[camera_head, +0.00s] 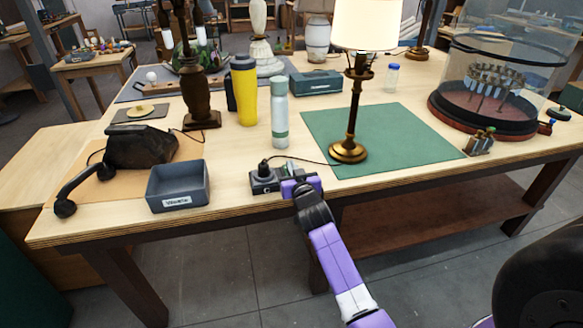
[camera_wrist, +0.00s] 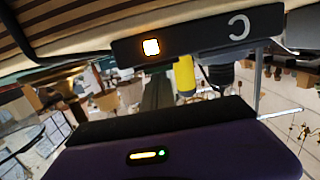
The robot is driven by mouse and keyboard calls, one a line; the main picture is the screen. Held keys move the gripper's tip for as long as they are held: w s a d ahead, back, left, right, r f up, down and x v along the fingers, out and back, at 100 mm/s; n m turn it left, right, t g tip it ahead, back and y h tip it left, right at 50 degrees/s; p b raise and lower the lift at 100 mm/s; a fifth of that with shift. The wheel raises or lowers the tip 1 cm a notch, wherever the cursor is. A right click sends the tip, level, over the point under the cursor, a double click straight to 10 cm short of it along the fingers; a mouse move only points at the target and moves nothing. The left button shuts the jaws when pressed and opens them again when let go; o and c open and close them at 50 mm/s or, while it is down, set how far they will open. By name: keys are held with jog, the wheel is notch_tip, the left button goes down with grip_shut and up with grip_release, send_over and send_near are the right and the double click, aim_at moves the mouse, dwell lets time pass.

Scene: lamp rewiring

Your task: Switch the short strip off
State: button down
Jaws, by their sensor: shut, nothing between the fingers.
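The short strip (camera_head: 264,181) is a dark grey block near the table's front edge in the head view, with a black plug in its top. A cord runs from the plug toward the brass table lamp (camera_head: 352,110), whose shade glows. My gripper (camera_head: 301,187) is shut and empty at the strip's right end and hides part of it; I cannot tell whether they touch. In the wrist view the strip (camera_wrist: 195,35) spans the top, with a lit whitish-orange switch (camera_wrist: 151,47) and a pale C-like mark. My gripper's dark and purple end (camera_wrist: 165,130) lies below it, apart in the picture.
A grey labelled bin (camera_head: 179,187) and a black telephone (camera_head: 140,147) stand left of the strip. A pale green bottle (camera_head: 279,112) and a yellow tumbler (camera_head: 244,90) stand behind it. The lamp stands on a green mat (camera_head: 410,140), mostly bare. A glass dome (camera_head: 495,85) stands at right.

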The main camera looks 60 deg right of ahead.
jog(key=shift+r+p, duration=0.15)
jog(key=shift+p, duration=0.25)
jog(key=shift+w+d+y+p, duration=0.1)
jog(key=shift+y+p, duration=0.2)
jog(key=shift+p, duration=0.3)
jog(key=shift+f+b, duration=0.35)
jog(key=shift+b, duration=0.1)
jog(key=shift+r+p, duration=0.3)
jog(key=shift+r, duration=0.15)
notch_tip(320, 180, up, 4)
jog(key=shift+f+p, duration=0.15)
jog(key=shift+p, duration=1)
jog(key=r+b+v, duration=0.1)
jog(key=v, duration=0.8)
jog(key=shift+r, duration=0.3)
